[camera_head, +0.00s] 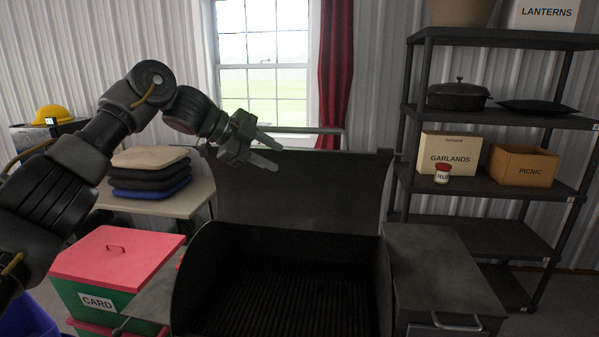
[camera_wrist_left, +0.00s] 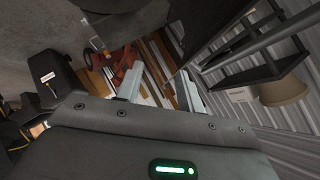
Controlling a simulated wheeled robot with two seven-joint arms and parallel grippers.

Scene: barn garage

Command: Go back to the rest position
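My left gripper (camera_head: 268,151) is raised in front of the window, above the open grill. Its two fingers are apart with nothing between them in the head view. The left wrist view also shows the two fingertips (camera_wrist_left: 157,86) spread apart and empty. The open grill (camera_head: 290,235) stands below it, its dark lid up and its grate bare. My left arm comes in from the left side of the head view. My right gripper does not show in either view.
A shelf rack (camera_head: 498,121) stands at the right with a red-lidded jar (camera_head: 442,174), a garlands box (camera_head: 449,152) and a picnic box (camera_head: 520,166). A red-lidded card bin (camera_head: 112,262) and stacked cushions (camera_head: 150,172) are at the left. The grill's right side table (camera_head: 440,265) is clear.

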